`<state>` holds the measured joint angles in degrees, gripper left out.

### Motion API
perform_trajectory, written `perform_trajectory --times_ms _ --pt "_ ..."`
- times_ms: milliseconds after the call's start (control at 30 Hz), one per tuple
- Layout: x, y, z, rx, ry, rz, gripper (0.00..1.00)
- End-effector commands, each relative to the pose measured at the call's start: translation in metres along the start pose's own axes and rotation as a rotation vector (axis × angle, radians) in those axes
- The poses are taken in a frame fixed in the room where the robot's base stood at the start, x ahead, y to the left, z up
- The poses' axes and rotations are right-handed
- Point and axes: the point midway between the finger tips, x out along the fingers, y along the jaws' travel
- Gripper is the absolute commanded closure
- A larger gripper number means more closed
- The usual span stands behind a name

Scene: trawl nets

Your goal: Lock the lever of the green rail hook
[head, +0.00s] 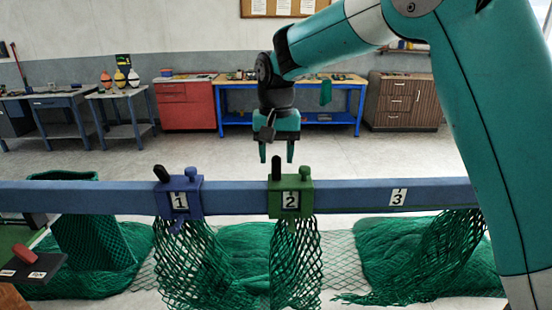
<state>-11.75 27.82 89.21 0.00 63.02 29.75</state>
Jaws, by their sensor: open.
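The green rail hook (290,197) sits on the blue rail (235,196) near the middle of the head view, with a white label "2" on its front. A dark lever (274,174) stands upright at its top left, and a green knob (303,170) is at its top right. A green net (296,262) hangs below it. My gripper (277,153) is above the hook, pointing down, with its two fingers apart and nothing between them. The fingertips are apart from the lever in the picture; the exact gap in depth is hard to tell.
A blue hook (180,196) labelled "1" with its own dark lever is on the rail to the left. A label "3" (398,197) is on the rail to the right, with a net (447,245) hanging near it. Benches and cabinets stand far back, beyond open floor.

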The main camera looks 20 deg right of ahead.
Motion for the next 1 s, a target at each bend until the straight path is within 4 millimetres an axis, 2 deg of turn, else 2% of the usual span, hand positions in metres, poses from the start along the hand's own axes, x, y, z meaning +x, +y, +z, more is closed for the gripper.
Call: perform_trajectory --times_ms 200,500,533,733,1000 --pt "0.020 0.000 0.000 0.000 0.000 0.000 0.51" --pt "0.023 0.000 0.000 0.000 0.001 -0.001 0.51" --pt "0.023 0.000 0.000 0.000 0.001 -0.001 0.53" --pt "0.023 0.000 0.000 0.000 0.001 -0.001 0.99" --pt "0.024 0.000 0.000 0.001 0.018 0.000 1.00"
